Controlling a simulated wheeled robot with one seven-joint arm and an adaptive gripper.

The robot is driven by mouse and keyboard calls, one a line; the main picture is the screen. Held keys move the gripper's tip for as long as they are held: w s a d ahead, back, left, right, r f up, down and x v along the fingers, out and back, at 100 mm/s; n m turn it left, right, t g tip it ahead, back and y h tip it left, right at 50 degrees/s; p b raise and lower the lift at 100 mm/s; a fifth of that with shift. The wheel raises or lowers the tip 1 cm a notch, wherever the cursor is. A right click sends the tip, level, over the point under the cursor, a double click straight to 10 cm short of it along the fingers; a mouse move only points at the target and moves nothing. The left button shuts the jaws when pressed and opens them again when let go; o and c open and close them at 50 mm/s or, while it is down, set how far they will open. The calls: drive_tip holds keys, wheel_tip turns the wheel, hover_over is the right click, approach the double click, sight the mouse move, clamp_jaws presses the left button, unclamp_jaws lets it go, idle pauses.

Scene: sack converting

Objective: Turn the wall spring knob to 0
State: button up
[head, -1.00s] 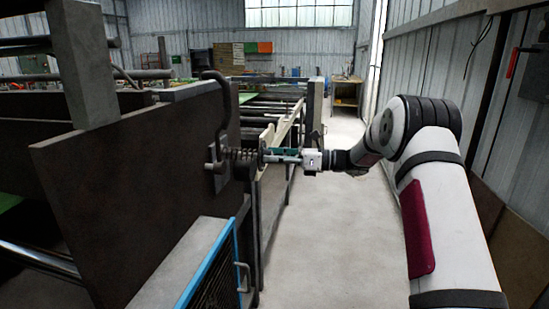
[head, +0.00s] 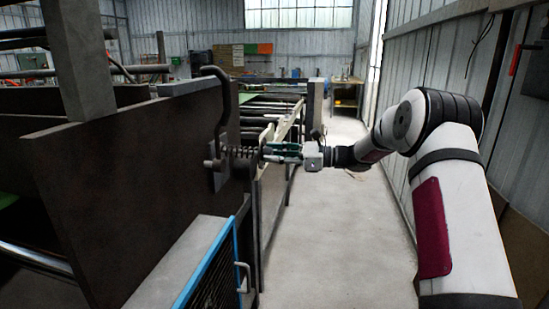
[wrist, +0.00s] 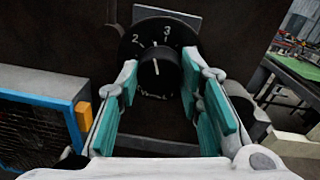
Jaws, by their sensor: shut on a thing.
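The wall spring knob (wrist: 160,72) is a black round knob in front of a black dial (wrist: 137,42) with white numbers. The 2 shows at upper left and the 3 at upper right. A short white line on the knob points up, between the two numbers. My gripper (wrist: 160,75) has its teal-padded fingers on both sides of the knob and is shut on it. The lower dial is dark and hard to read. In the head view my gripper (head: 270,150) reaches left to the knob at the end of a coil spring (head: 241,153) on the dark panel.
A dark upright panel (head: 130,170) fills the left. A bent dark lever (head: 220,105) rises beside the spring. A blue-framed mesh guard (head: 210,270) stands low in front.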

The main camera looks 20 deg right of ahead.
drive_tip(key=shift+n+b, duration=0.45)
drive_tip(key=shift+n, duration=1.05)
drive_tip(key=o, duration=1.2)
drive_tip(key=shift+c, duration=0.2)
drive_tip(key=shift+d, duration=0.1)
drive_tip(key=v, duration=1.1)
drive_tip(key=shift+s+d, duration=0.3)
drive_tip(key=shift+s, duration=0.05)
